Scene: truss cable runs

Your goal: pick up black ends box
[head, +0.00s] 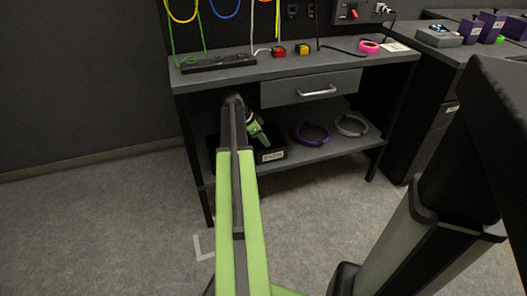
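A black box (274,156) with a small white label on its front sits on the lower shelf (325,151) of the workbench. The label's lettering is too small to read surely. The left part of the box is hidden behind my green arm. My gripper (259,137) is under the bench top, pointing down at the box. Its tip is at or just above the box's opening; I cannot tell whether it touches. The fingers are too small and partly hidden to show whether they are open.
A purple ring (311,134) and a grey ring (351,125) lie right of the box. The bench top (300,66) and a drawer (311,89) hang above the shelf. A black power strip (218,62), a red block (279,52) and a yellow block (302,49) are on top.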

